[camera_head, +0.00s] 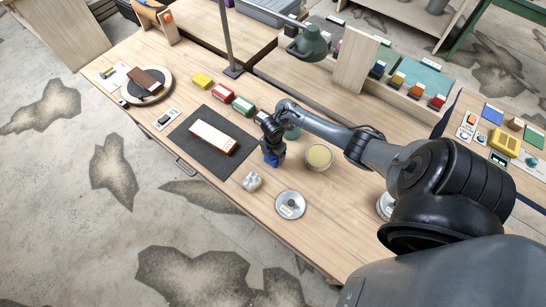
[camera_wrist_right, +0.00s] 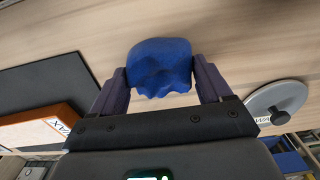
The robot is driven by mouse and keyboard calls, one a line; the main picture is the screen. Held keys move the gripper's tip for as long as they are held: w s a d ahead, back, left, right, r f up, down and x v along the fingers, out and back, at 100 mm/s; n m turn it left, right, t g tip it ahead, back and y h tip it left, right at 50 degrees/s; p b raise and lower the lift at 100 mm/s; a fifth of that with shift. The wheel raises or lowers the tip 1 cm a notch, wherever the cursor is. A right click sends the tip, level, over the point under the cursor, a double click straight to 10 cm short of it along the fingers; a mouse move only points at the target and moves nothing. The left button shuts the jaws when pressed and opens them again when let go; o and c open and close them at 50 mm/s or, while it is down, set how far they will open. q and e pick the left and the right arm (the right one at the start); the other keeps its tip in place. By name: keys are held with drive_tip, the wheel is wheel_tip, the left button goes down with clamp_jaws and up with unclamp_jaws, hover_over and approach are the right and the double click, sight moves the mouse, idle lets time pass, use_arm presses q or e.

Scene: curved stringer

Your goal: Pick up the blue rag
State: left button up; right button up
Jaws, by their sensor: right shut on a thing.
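The blue rag (camera_wrist_right: 160,66) is a crumpled lump between the two fingers of my right gripper (camera_wrist_right: 160,84) in the right wrist view. The fingers press on its left and right sides. In the head view the right gripper (camera_head: 271,148) points down over the wooden bench, with the blue rag (camera_head: 274,160) at its fingertips. I cannot tell whether the rag still touches the bench top. My left gripper is not in view.
A dark mat (camera_head: 190,150) with a white-topped block (camera_head: 213,138) lies left of the gripper. A whitish lump (camera_head: 252,181), a round metal lid (camera_head: 290,205) and a round tan-topped container (camera_head: 319,156) stand close by. A green lamp (camera_head: 307,43) is behind.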

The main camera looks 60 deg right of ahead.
drive_tip(key=shift+c, duration=0.5)
drive_tip(key=shift+r, duration=0.55)
drive_tip(key=r, duration=0.1)
drive_tip(key=r+p, duration=0.1)
drive_tip(key=r, duration=0.1)
drive_tip(key=shift+s+r+p, duration=0.25)
drive_tip(key=shift+r+p, duration=0.05)
drive_tip(key=shift+p, duration=0.05)
drive_tip(key=s+d+r+p, duration=0.1)
drive_tip(key=s+d+r, duration=0.1)
drive_tip(key=s+r, duration=0.4)
drive_tip(key=s, duration=0.5)
drive_tip(key=shift+r+p, duration=0.15)
drive_tip(key=shift+p, duration=0.15)
